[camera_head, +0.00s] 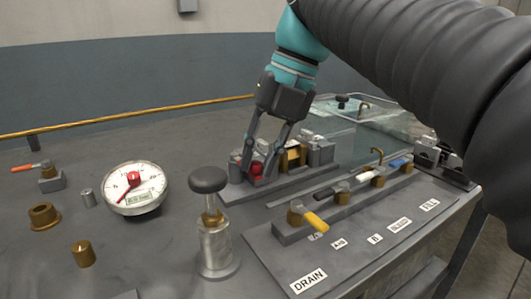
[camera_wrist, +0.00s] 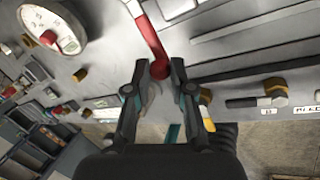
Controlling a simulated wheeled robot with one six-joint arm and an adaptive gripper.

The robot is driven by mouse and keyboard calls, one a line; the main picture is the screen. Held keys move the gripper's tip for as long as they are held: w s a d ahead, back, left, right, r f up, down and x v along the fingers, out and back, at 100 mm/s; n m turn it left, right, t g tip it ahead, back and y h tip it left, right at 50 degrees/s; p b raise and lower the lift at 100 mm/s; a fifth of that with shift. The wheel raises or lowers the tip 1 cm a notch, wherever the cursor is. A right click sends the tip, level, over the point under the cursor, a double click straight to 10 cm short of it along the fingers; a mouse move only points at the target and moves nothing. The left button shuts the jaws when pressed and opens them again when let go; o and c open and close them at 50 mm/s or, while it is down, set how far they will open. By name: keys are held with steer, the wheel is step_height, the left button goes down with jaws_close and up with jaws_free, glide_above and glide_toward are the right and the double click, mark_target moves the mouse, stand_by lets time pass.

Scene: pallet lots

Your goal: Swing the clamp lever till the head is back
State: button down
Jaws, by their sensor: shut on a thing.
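The clamp lever is a red bar (camera_wrist: 150,38) with a round red knob at its end. In the wrist view it runs from the top edge down to my gripper (camera_wrist: 160,68), whose fingers are shut on the knob end. In the head view my gripper (camera_head: 258,160) reaches down over the clamp, and the red knob (camera_head: 256,168) shows between the fingertips. The clamp base (camera_head: 232,192) is a grey plate with grey blocks and a brass-coloured block (camera_head: 293,156) to the right of the fingers. My fingers partly hide the mechanism, and I cannot make out the head's position.
A dark round-topped plunger (camera_head: 208,180) stands in front of the clamp. A dial gauge (camera_head: 136,187) is at left. A row of valves with coloured handles, including a yellow handle (camera_head: 315,220), runs along the right. A glass tank (camera_head: 365,125) lies behind.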

stand_by(0.3)
steer(key=c, duration=1)
jaws_free()
steer(key=v, duration=0.7)
steer(key=shift+r, duration=0.2)
steer(key=shift+d, duration=0.1)
